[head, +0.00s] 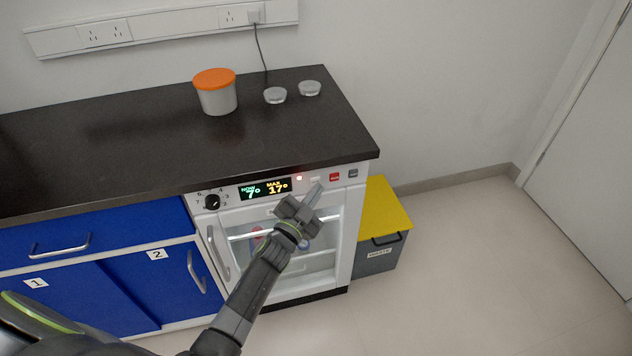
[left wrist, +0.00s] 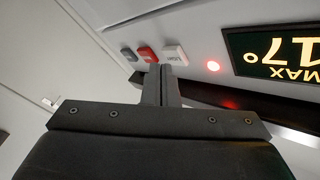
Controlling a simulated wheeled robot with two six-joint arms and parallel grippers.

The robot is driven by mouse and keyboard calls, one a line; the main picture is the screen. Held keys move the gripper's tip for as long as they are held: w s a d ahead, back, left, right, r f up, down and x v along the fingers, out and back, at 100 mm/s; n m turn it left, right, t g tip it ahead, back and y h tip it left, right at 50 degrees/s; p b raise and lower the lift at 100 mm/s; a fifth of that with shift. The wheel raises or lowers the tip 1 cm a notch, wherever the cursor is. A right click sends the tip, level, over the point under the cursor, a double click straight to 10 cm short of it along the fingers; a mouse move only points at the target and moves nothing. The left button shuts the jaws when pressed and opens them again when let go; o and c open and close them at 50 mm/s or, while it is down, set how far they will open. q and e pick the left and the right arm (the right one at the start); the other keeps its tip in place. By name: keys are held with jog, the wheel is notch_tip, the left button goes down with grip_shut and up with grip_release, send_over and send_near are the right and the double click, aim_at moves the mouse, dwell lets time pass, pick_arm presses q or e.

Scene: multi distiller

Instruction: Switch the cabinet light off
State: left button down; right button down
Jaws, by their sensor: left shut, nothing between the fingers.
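The white cabinet (head: 345,225) stands under the dark counter, with a glass door and a control strip along its top. On the strip are a glowing red indicator (head: 299,178), a white switch (head: 315,179), a red switch (head: 334,177) and a grey switch (head: 353,173). My left gripper (head: 317,188) is shut and empty, its tips just in front of the strip by the white switch. In the left wrist view the fingertips (left wrist: 162,72) point at the white switch (left wrist: 174,52); I cannot tell whether they touch. My right gripper is not in view.
A display (head: 265,189) and a black knob (head: 212,202) sit left on the strip. The door handle (head: 218,252) is below. A yellow-lidded grey bin (head: 380,255) stands right of the cabinet. An orange-lidded tub (head: 216,95) and two glass dishes stand on the counter.

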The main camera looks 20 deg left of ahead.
pick_arm(q)
jog(key=shift+w+a, duration=0.25)
jog(key=shift+w, duration=0.15)
jog(key=shift+s+d, duration=0.1)
jog(key=shift+s, duration=0.05)
jog(key=shift+s+d, duration=0.15)
jog(key=shift+s, duration=0.15)
jog(key=s+d+p, duration=0.1)
jog(key=s, duration=0.1)
jog(key=s+d+p, duration=0.2)
jog(key=s, duration=0.1)
jog(key=shift+d, duration=0.2)
dwell(0.4)
